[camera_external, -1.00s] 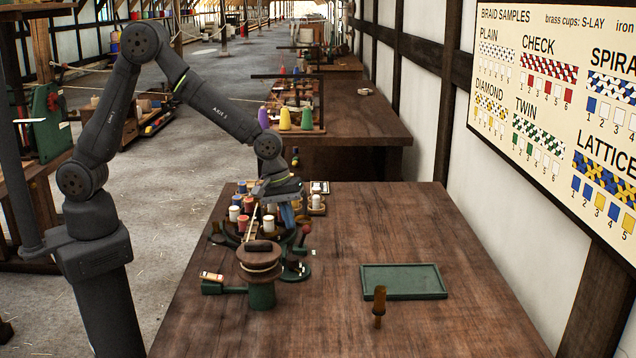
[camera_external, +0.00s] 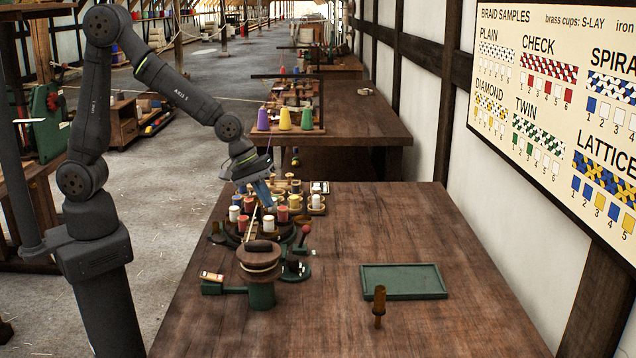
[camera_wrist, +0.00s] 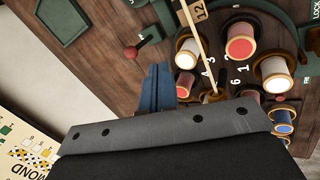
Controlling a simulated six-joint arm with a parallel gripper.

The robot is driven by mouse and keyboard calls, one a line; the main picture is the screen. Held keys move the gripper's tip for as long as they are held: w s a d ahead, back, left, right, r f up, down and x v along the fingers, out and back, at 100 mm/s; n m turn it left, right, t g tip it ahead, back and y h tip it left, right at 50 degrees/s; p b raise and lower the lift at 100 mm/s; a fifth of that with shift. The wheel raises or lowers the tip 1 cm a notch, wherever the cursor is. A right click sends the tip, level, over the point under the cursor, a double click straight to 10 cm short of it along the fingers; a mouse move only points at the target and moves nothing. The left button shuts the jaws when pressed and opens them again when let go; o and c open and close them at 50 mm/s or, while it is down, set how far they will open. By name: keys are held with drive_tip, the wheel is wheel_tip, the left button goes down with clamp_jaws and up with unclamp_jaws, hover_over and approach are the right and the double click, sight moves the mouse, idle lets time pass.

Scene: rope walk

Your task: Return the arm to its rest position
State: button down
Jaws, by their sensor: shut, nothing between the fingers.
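My gripper (camera_external: 262,192) is above the back of the braiding machine (camera_external: 262,240), at the far left part of the bench. Its blue fingers also show in the wrist view (camera_wrist: 157,90), pressed together with nothing between them. White, red and yellow bobbins stand on the machine's round plate below and around the fingers, such as a white bobbin (camera_external: 268,224). In the wrist view a red bobbin (camera_wrist: 240,42) and numbers on the plate lie to the right of the fingers. The fingers appear apart from the bobbins.
A green tray (camera_external: 403,293) and an upright wooden-handled tool (camera_external: 379,306) stand on the bench (camera_external: 400,230). A red-knobbed lever (camera_external: 305,230) rises at the machine's right. Purple, yellow and green cones (camera_external: 284,119) stand on the table behind. The bench's right side is mostly clear.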

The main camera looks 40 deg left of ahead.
drive_tip(key=shift+v, duration=1.25)
